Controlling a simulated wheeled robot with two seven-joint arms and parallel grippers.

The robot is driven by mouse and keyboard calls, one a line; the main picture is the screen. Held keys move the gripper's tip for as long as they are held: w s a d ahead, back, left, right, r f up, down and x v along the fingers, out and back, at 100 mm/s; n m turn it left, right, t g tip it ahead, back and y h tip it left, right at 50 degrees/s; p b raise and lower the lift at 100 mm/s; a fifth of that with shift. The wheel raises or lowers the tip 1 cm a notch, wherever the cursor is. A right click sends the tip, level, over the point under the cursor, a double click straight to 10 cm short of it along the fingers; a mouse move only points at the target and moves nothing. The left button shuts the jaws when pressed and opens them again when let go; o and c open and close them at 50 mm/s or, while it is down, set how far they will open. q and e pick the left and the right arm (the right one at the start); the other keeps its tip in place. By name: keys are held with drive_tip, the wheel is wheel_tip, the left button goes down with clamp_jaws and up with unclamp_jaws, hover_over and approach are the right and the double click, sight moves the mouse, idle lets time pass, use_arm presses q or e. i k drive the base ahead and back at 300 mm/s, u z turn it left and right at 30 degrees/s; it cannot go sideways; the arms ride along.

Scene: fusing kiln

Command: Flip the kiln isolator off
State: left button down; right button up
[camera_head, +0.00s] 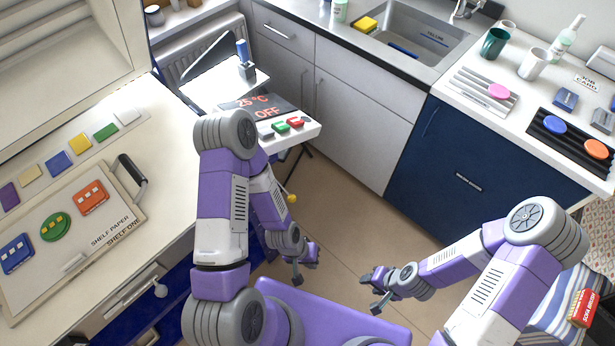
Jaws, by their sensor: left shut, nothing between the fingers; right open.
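A small upright blue lever (243,52) on a grey base stands on a white surface at the top left of centre; it looks like the isolator, but no label on it is readable. In front of it is a control panel (308,132) with grey, green and red buttons. Its dark display (252,106) reads 25°C and OFF. My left gripper (304,266) is low over the floor, shut and empty, well below and right of the lever. My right gripper (374,290) is open and empty, further right, also apart from everything.
A worktop on the left holds a shelf board (130,212) with coloured glass pieces and a dark handle. Cabinets with a sink (440,38) stand behind. A white counter (500,62) on the right holds mugs, a bottle and trays. The floor between is clear.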

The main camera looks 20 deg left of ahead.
sight(291, 198)
drive_tip(key=z, duration=3)
drive_tip(key=k, duration=0.45)
drive_tip(key=u, duration=2)
